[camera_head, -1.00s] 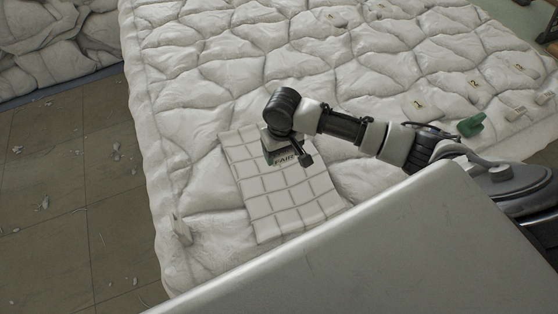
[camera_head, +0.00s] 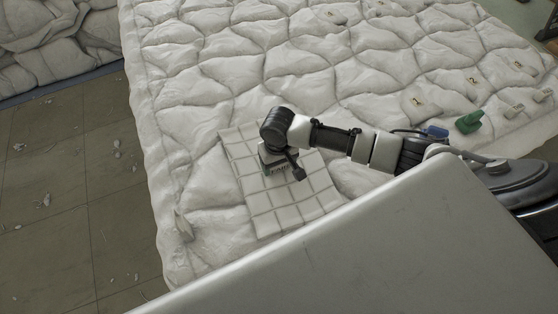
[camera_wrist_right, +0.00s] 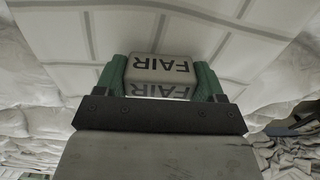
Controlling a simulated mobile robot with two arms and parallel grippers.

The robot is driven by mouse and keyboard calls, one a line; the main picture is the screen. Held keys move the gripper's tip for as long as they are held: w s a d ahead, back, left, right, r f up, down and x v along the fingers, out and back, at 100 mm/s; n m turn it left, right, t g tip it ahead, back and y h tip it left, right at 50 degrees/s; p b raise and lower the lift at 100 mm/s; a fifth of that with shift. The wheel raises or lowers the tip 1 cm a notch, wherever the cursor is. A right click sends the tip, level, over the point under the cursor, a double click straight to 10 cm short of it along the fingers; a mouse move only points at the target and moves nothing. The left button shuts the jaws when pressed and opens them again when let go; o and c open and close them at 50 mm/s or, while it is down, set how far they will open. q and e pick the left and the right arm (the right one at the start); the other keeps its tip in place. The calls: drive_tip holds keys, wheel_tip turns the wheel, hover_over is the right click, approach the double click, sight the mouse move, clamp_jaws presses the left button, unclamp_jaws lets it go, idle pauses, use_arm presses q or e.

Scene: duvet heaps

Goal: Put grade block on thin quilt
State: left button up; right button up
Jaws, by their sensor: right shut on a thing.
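The grade block (camera_wrist_right: 160,68) is a pale block with the word FAIR in dark letters. In the right wrist view it sits between the green finger pads of my right gripper (camera_wrist_right: 160,80), which is shut on it. In the head view the block (camera_head: 279,168) is mostly hidden under my right gripper (camera_head: 280,163), over the thin quilt (camera_head: 290,212). The thin quilt is a white cloth with a grid pattern, and its squares also show in the right wrist view (camera_wrist_right: 110,30). I cannot tell whether the block touches the quilt. My left gripper is not in view.
A large puffy white duvet (camera_head: 190,85) lies under the thin quilt. A green object (camera_head: 469,122), a blue object (camera_head: 436,131) and several small numbered tags (camera_head: 417,101) lie to the right. A grey flat panel (camera_head: 370,255) fills the lower right. Tiled floor (camera_head: 60,210) is at left.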

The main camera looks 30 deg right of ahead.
drive_tip(key=shift+s+f, duration=0.35)
drive_tip(key=shift+f, duration=0.15)
drive_tip(key=o, duration=0.8)
drive_tip(key=shift+d, duration=0.1)
drive_tip(key=shift+o, duration=1.2)
drive_tip(key=shift+w+d+f, duration=0.1)
wheel_tip(320, 180, up, 14)
drive_tip(key=shift+w+f, duration=0.15)
drive_tip(key=shift+w, duration=0.1)
drive_tip(key=shift+f, duration=0.1)
